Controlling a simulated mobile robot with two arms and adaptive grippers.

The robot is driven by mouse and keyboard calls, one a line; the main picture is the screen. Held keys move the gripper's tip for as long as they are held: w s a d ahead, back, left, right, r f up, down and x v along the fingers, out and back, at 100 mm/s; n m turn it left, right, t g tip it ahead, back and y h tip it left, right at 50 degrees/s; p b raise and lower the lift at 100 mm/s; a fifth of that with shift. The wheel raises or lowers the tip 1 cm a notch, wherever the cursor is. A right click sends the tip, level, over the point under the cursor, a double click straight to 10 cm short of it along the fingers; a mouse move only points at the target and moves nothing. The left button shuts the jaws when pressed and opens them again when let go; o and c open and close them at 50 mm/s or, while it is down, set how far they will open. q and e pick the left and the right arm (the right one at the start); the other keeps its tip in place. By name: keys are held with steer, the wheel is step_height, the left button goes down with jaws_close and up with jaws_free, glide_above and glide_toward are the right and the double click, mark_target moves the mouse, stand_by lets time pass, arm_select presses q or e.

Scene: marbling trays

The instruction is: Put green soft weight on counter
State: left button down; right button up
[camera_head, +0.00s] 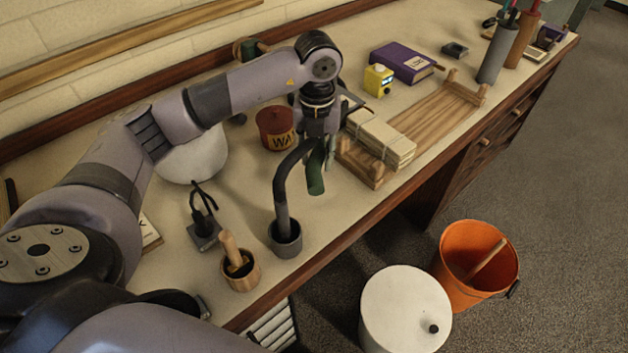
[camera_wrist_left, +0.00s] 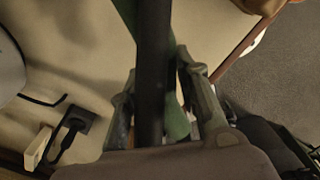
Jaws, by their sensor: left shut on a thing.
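The green soft weight (camera_head: 316,178) hangs below my left gripper (camera_head: 318,135) in the head view, over the long beige counter (camera_head: 345,208). The left gripper is shut on it. In the left wrist view, green material (camera_wrist_left: 178,122) shows between the fingers of my left gripper (camera_wrist_left: 160,85), partly hidden by a dark tube. Whether the weight's lower end touches the counter cannot be told. My right gripper is not in view.
A dark curved tube (camera_head: 281,190) rises from a grey cup (camera_head: 286,240) close to the gripper. A red-brown pot (camera_head: 273,128), a wooden rack (camera_head: 425,118) and a mortar (camera_head: 240,272) stand nearby. An orange bucket (camera_head: 455,260) and white lidded bin (camera_head: 390,310) stand on the floor.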

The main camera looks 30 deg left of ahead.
arm_select(q)
step_height(320, 180, down, 10)
steer(key=shift+f+p, duration=0.1)
steer(key=shift+p, duration=0.25)
steer(key=shift+f, duration=0.1)
steer(key=c, duration=1.2)
jaws_free()
steer(key=shift+r, duration=0.2)
step_height(320, 180, up, 12)
steer(key=shift+b, duration=0.75)
